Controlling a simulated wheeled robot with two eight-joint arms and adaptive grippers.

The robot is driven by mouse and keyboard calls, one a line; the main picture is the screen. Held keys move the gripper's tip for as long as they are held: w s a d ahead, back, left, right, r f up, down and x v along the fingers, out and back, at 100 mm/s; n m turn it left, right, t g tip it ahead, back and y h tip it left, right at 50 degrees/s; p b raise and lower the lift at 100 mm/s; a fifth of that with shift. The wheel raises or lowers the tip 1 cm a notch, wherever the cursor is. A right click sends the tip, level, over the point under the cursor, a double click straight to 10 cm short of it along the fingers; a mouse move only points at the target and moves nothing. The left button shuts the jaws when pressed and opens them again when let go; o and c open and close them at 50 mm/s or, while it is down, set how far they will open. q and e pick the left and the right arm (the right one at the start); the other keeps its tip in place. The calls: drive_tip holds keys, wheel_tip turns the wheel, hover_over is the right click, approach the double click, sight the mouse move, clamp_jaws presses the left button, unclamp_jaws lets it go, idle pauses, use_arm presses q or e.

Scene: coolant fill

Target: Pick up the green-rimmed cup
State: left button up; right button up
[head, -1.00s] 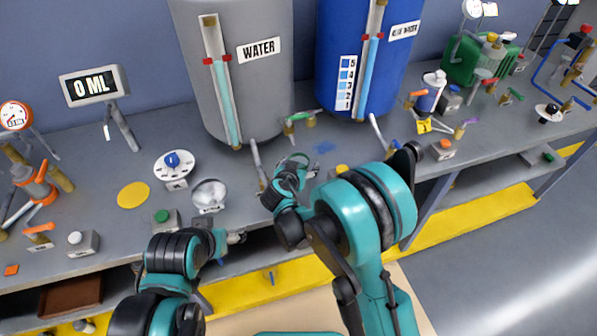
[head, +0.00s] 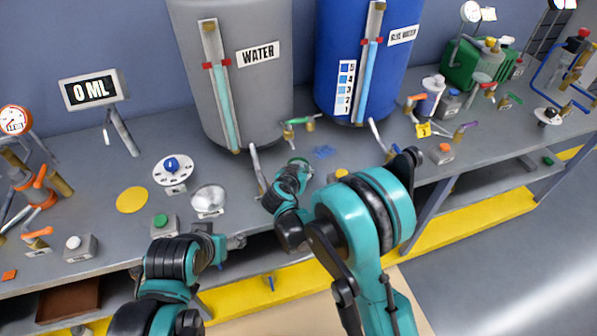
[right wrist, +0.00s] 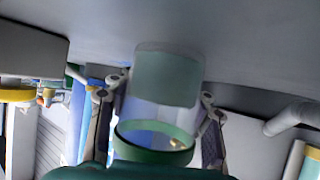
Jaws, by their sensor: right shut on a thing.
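The green-rimmed cup (right wrist: 153,110) is clear, with a green rim and a pale green far end, in the middle of the right wrist view. My right gripper (right wrist: 154,96) has one finger on each side of it and is shut on it. In the head view, a bit of the green rim (head: 299,161) shows just beyond my right gripper (head: 291,182), in front of the tanks. The rest of the cup is hidden there, and I cannot tell whether it touches the bench. My left gripper (head: 236,242) is at the bench's front edge, apart from the cup; its jaws are too small to read.
The grey water tank (head: 240,95) and blue tank (head: 335,45) stand behind the cup. A spout pipe (head: 257,168) is close left of my right gripper.

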drive_tip(key=shift+r+p, duration=0.3)
drive_tip(key=shift+r, duration=0.2)
drive_tip(key=r+p, duration=0.1)
drive_tip(key=r, duration=0.1)
drive_tip(key=d+r+p, duration=0.1)
drive_tip(key=r, duration=0.1)
drive_tip(key=shift+c, duration=0.2)
drive_tip(key=d+r+p, duration=0.3)
drive_tip(key=d+r, duration=0.3)
drive_tip(key=d, duration=0.4)
drive_tip(key=shift+d+p, duration=0.3)
drive_tip(key=shift+d, duration=0.05)
drive_tip(key=shift+s, duration=0.1)
